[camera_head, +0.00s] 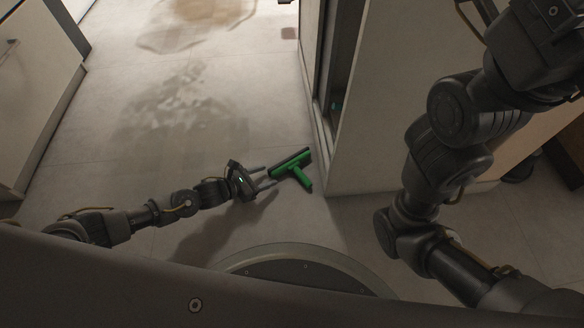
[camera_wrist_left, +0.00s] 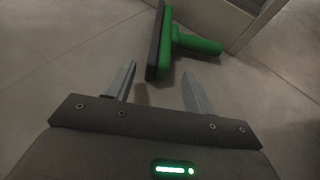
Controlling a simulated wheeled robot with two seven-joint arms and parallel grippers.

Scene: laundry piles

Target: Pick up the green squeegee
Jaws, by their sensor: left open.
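The green squeegee (camera_head: 295,170) lies on the floor in the head view, close to the bottom corner of a pale cabinet. Its dark-edged head slants up to the right and its handle points down to the right. My left gripper (camera_head: 264,178) is open just left of it, fingers pointing at the head. In the left wrist view the squeegee (camera_wrist_left: 182,45) is just beyond the two fingertips (camera_wrist_left: 160,80), with its handle to the right. Nothing is between the fingers. My right arm shows at the right of the head view, but its gripper cannot be made out.
The pale cabinet (camera_head: 375,110) stands right beside the squeegee, its corner close to it. Another cabinet (camera_head: 35,90) stands at the far left. The tiled floor (camera_head: 110,160) between them is open, with brownish stains (camera_head: 190,22) farther back.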

